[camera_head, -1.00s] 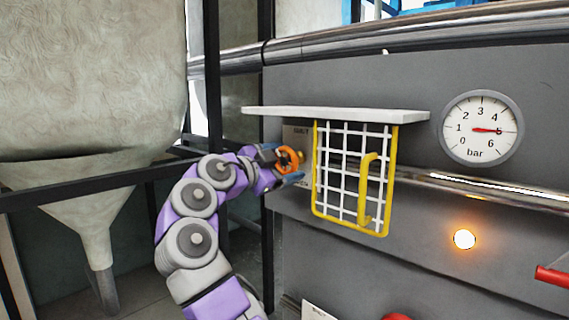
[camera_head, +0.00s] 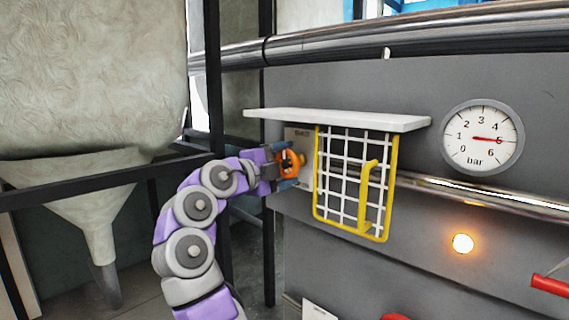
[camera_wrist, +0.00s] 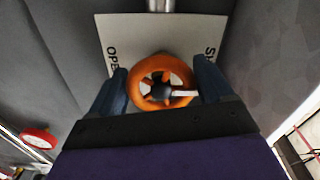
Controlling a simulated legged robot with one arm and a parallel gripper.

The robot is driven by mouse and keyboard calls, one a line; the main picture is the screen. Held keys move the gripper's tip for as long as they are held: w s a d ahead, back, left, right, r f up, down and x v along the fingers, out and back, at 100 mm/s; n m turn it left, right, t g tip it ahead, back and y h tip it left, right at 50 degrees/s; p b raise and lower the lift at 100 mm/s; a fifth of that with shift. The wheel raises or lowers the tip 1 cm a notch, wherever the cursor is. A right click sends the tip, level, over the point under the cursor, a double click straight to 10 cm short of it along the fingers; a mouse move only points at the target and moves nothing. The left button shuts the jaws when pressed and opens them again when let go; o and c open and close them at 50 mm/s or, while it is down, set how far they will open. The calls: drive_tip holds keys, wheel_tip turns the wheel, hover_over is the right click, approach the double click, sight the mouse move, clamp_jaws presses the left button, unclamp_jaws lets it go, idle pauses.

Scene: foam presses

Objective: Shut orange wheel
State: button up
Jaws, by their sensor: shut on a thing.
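The orange wheel (camera_head: 290,163) sits on the grey press wall, left of the yellow-framed mesh guard. My gripper (camera_head: 286,166) is at the wheel from the left. In the wrist view my gripper (camera_wrist: 162,86) has one dark finger on each side of the rim, shut on the wheel.
The yellow mesh guard (camera_head: 317,185) hangs just right of the wheel under a pale shelf (camera_head: 340,118). A pressure gauge (camera_head: 483,138) reads about 5 bar. An orange lamp (camera_head: 462,243) glows below it. A black frame post (camera_head: 212,80) stands left, by a large hopper (camera_head: 90,80).

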drive_tip(key=shift+w+a+f, duration=0.1)
drive_tip(key=shift+f, duration=0.25)
drive_tip(key=o, duration=0.7)
drive_tip(key=shift+o, duration=1.2)
drive_tip(key=shift+w+a, duration=0.1)
drive_tip(key=shift+r, duration=0.1)
drive_tip(key=b+v, duration=0.3)
drive_tip(key=v, duration=1.4)
drive_tip(key=shift+a, duration=0.25)
